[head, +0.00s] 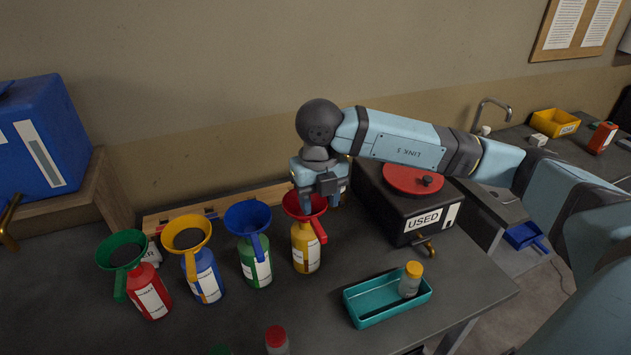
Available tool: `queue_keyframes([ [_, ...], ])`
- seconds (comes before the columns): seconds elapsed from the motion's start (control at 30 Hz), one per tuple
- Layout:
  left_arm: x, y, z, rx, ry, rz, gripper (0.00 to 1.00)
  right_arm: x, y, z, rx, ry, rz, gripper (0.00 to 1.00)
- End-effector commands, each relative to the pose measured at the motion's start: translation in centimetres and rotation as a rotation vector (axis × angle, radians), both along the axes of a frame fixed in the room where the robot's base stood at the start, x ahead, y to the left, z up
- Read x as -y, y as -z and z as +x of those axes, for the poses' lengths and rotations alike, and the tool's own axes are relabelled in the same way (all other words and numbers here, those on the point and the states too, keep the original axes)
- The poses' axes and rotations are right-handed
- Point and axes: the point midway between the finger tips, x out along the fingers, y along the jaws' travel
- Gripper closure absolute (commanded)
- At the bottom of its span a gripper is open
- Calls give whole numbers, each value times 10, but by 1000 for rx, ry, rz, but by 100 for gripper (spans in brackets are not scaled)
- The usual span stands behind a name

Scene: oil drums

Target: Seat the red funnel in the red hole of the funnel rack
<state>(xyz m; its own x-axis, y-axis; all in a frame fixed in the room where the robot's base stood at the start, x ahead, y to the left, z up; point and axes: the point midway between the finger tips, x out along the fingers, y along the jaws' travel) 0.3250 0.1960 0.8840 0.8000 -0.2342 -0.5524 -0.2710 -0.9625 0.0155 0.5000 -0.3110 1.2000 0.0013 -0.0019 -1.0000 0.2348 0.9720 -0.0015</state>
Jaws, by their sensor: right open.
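The red funnel (293,206) sits in the mouth of a yellow bottle (304,252), the rightmost of the row on the dark bench. Its red handle sticks out to the front right. My right gripper (321,200) points down over the funnel with its jaws open. Its fingers hide part of the funnel's rim, and I cannot tell whether they touch it. A long low wooden piece (178,214), perhaps the funnel rack, lies along the wall behind the bottles. Its holes cannot be made out. My left gripper is not in view.
Green (122,246), yellow (187,233) and blue (247,215) funnels stand in bottles to the left. A black USED box (405,218) with a red lid is right of my gripper. A teal tray (385,306) holds a jar (410,282). A red-capped bottle (277,338) stands at the front.

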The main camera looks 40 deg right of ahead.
Motion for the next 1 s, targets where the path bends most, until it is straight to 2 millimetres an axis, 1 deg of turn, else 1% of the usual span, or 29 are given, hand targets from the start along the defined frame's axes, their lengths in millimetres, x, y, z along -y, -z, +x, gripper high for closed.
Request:
queue_keyframes([
  [0.1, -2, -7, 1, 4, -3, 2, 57, 0, 24, -1, -4, 1, 0, 53],
  [0.3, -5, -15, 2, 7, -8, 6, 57, 0, 62, -1, -5, 0, 1, 53],
  [0.5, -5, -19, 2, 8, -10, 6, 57, 0, 89, 0, -2, 0, 3, 53],
  [0.7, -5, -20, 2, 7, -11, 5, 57, -1, 100, 0, 0, -1, 4, 53],
  [0.93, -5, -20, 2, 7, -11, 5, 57, 0, 100, 0, 0, -2, 4, 53],
  [0.97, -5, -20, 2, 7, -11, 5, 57, -1, 100, 0, 0, -2, 4, 55],
  [1.0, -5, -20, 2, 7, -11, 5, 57, 0, 100, 0, 0, -2, 4, 65],
])
